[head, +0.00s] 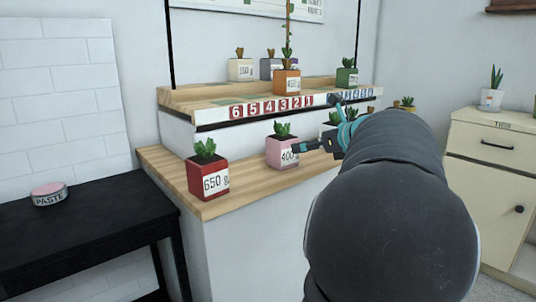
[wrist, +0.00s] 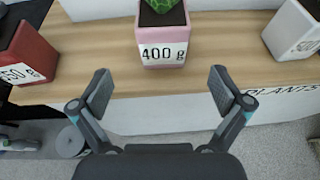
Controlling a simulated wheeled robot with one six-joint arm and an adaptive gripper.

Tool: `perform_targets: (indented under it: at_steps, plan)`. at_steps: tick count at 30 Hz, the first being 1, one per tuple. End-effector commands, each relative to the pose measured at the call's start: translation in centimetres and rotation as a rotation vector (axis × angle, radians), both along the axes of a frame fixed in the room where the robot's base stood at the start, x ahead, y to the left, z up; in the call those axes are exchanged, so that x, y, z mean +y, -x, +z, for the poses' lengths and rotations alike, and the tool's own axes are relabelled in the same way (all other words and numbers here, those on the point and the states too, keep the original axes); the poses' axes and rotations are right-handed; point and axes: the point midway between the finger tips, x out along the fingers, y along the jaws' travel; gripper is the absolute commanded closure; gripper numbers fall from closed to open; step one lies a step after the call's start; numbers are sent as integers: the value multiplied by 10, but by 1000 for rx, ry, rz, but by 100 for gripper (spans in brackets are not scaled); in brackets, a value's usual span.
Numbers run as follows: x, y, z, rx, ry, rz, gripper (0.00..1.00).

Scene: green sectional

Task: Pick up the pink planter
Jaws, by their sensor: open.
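The pink planter (head: 274,152) stands upright on the lower wooden shelf, with a green plant in it and a label reading 400. It also shows in the wrist view (wrist: 164,60) at the top centre, labelled 400 g, its upper part cut off by the frame. My gripper (wrist: 158,84) is open and empty, its two fingers spread to either side below the planter in the picture. In the head view my gripper (head: 300,147) is at the planter's right side, overlapping its label in the picture. I cannot tell whether they touch there; in the wrist view they look apart.
A red planter (head: 208,178) labelled 650 stands left of the pink one. A white planter (wrist: 293,32) stands to the right. The upper shelf (head: 205,99) holds several planters above. A black table (head: 85,215) with a paste tin (head: 49,194) is at left.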

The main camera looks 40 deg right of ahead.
Motion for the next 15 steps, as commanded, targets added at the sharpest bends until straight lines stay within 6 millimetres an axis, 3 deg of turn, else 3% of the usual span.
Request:
perform_targets:
  at_steps: [9,15]
  plan:
    - [3,-52,-23,3,2,5,0]
    - [3,-67,-28,3,3,2,0]
